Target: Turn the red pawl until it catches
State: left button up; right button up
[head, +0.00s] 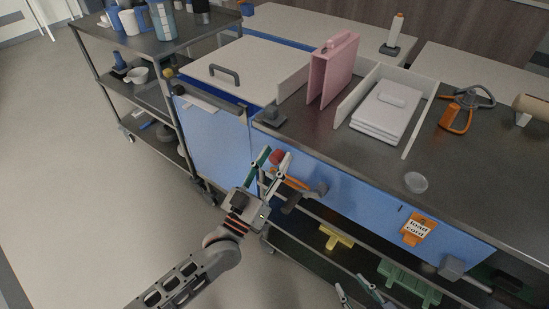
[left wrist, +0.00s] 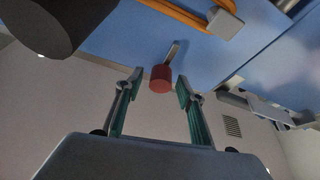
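The red pawl shows in the head view as a small red knob (head: 277,156) on the blue front of the counter. In the left wrist view the red knob (left wrist: 160,79) sits on the end of a short grey lever. My left gripper (head: 274,162) is open, its two fingers on either side of the knob. In the left wrist view the fingers (left wrist: 158,90) stand apart, with visible gaps to the knob and nothing gripped. My right gripper (head: 358,291) is at the bottom edge of the head view, partly cut off, its fingers apart and empty.
An orange bar (head: 288,181) with a grey end lies just right of the left gripper. An orange tag (head: 418,229) hangs on the blue front.

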pick_arm(q)
jog(key=shift+w+d, duration=0.1)
jog(key=shift+w, duration=0.05)
grip_shut()
